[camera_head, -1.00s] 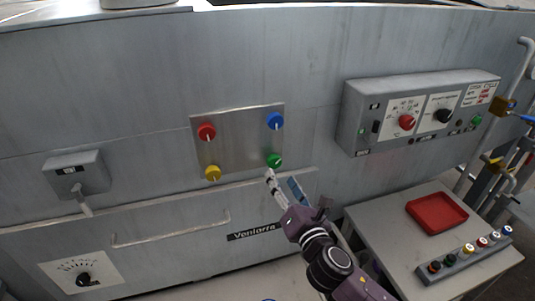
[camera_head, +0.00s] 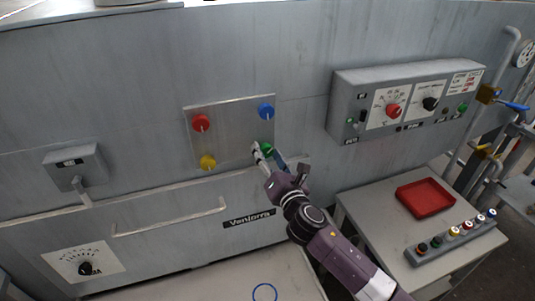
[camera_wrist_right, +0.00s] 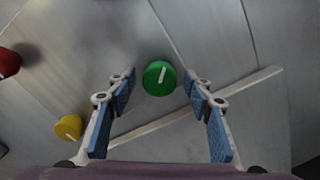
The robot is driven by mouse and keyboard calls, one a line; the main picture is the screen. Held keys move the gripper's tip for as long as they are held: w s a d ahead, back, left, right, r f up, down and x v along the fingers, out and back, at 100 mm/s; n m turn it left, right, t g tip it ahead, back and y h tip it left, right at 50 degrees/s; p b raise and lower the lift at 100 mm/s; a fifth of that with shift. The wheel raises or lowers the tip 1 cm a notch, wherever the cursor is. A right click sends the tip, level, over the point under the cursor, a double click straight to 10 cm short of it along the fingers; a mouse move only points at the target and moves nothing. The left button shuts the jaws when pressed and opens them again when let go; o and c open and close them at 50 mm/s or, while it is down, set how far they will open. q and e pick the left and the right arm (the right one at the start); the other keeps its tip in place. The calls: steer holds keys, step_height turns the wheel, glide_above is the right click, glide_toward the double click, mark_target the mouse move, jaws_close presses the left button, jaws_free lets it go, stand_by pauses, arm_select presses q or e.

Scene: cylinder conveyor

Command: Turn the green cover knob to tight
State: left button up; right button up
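The green cover knob (camera_head: 267,149) is at the lower right of a metal plate (camera_head: 233,128) on the grey machine front. In the right wrist view the green knob (camera_wrist_right: 159,78) is round with a white pointer line tilted slightly right of upright. My right gripper (camera_head: 268,152) is at the knob, partly covering it in the head view. In the right wrist view my right gripper (camera_wrist_right: 160,82) is open, with its blue-padded fingers on either side of the knob and visible gaps to both. My left gripper is not in view.
Red (camera_head: 200,123), yellow (camera_head: 207,162) and blue (camera_head: 266,111) knobs share the plate. A ledge runs just below it. A control box (camera_head: 345,115) is to the right, above a table with a red tray (camera_head: 425,197) and a button strip (camera_head: 455,239).

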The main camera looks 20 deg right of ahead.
steer(key=c, duration=0.5)
steer(key=shift+c, duration=1.3)
steer(key=c, duration=0.4)
steer(key=shift+o, duration=0.2)
steer(key=shift+m, duration=0.4)
steer(key=m, duration=0.5)
steer(key=shift+m+b, duration=0.3)
steer(key=m, duration=0.4)
steer(key=shift+r+m, duration=0.1)
steer(key=shift+m, duration=0.2)
steer(key=m, duration=0.3)
steer(key=shift+m, duration=0.3)
steer(key=m, duration=0.3)
steer(key=shift+m, duration=0.3)
steer(key=m+p, duration=0.1)
steer(key=m, duration=0.2)
steer(key=shift+r, duration=0.1)
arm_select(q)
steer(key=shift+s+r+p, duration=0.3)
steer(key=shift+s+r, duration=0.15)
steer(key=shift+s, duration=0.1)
arm_select(e)
steer(key=shift+m, duration=1.8)
